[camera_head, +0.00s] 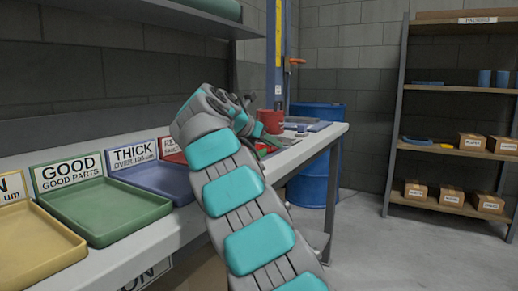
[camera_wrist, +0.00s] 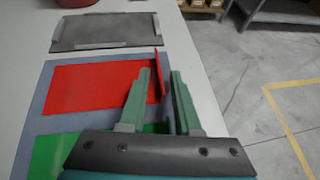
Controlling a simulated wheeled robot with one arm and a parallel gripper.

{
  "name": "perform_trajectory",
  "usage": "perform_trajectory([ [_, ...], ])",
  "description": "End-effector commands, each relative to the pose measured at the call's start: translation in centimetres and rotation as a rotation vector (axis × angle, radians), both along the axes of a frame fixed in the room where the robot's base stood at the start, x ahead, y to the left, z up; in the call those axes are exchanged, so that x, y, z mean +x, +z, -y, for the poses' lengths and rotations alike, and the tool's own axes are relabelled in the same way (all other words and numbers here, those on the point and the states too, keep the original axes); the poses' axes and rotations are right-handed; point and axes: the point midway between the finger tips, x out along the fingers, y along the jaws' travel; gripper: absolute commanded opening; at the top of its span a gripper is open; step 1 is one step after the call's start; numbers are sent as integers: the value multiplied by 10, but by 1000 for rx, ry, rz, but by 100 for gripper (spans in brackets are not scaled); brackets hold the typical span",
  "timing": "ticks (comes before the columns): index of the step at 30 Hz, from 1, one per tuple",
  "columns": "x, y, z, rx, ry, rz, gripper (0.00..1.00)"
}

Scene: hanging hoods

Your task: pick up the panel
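In the wrist view a thin red upright piece (camera_wrist: 156,62), likely the panel seen nearly edge-on, stands at the right edge of a flat red area (camera_wrist: 90,88). The red area and a green area (camera_wrist: 50,158) lie on a blue-grey board (camera_wrist: 40,126) on the bench. My gripper (camera_wrist: 161,76) is open, with its two green fingers apart. The upright piece shows in the gap between the fingertips; I cannot tell whether either finger touches it. In the head view my arm hides most of this spot.
A grey plate with pale edge strips (camera_wrist: 104,32) lies beyond the board. The head view shows a red mug (camera_head: 272,121), a blue barrel (camera_head: 313,190), a green tray (camera_head: 110,208), a blue tray (camera_head: 160,179) and a shelf rack (camera_head: 398,100).

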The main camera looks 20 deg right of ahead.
Motion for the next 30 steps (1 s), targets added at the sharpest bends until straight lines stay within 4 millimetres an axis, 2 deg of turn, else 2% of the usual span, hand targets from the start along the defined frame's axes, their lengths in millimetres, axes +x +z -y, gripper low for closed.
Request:
perform_trajectory([
  [1, 0, 0, 0, 0, 0, 0, 25],
  [8, 0, 0, 0, 0, 0, 0, 0],
  [30, 0, -1, 0, 1, -1, -1, 0],
])
